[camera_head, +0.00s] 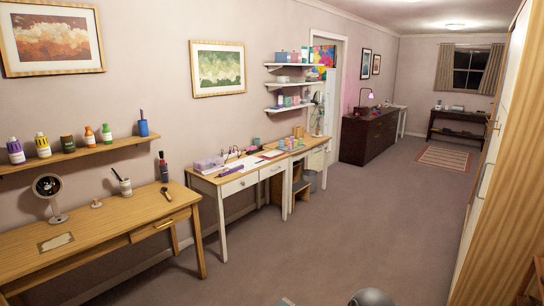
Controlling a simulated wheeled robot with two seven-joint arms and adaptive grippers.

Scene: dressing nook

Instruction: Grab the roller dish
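Several small colourful cylinders, possibly rollers (290,142), sit together on the white desk with a wooden top (255,160) along the left wall. At this distance I cannot tell whether a dish is under them. A translucent purple box (208,164) stands at the near end of the same desk; its contents are too small to make out. Neither of my grippers is in view.
A wooden table (100,235) stands nearest on the left, with a round mirror (48,190) and a brush cup (125,187) on it. A dark dresser (369,135) is farther back. A tall cabinet (500,160) lines the right. The carpet (375,210) between is clear.

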